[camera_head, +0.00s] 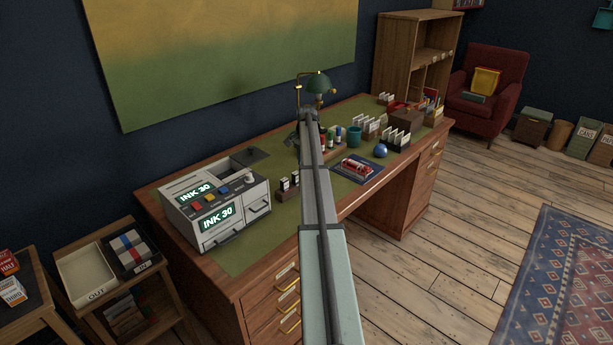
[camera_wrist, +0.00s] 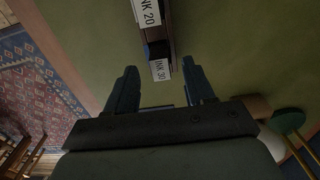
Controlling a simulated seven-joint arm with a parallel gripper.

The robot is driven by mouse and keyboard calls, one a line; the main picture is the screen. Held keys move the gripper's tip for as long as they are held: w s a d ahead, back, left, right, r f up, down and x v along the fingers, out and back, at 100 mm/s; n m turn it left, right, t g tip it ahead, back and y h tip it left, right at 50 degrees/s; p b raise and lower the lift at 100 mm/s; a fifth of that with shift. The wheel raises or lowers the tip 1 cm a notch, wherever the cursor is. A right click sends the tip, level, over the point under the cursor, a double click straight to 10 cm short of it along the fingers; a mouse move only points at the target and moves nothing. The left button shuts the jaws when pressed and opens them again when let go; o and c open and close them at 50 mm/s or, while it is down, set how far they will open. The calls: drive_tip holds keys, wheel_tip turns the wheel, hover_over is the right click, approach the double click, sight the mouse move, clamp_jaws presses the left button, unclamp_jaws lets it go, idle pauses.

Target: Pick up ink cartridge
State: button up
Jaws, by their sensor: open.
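In the wrist view, an ink cartridge labelled INK 30 (camera_wrist: 161,71) lies in the gap between the fingertips of my gripper (camera_wrist: 160,66). The fingers stand apart on either side of it; I cannot tell how far it is below them. A second cartridge labelled INK 20 (camera_wrist: 148,12) is just beyond it at the top edge. In the head view, small white-labelled cartridges (camera_head: 285,184) stand in a wooden holder (camera_head: 290,194) left of my arm. My fingers cannot be made out there.
A grey machine (camera_head: 234,228) with INK 30 on its displays stands at the desk's left end. A red item on a dark mat (camera_head: 362,173), a blue ball (camera_head: 380,151), card boxes (camera_head: 397,138) and a green lamp (camera_head: 319,83) are on the desk. Green desk surface (camera_head: 243,255) is bare before the machine.

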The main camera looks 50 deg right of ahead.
drive_tip(key=shift+f, duration=1.3)
clamp_jaws()
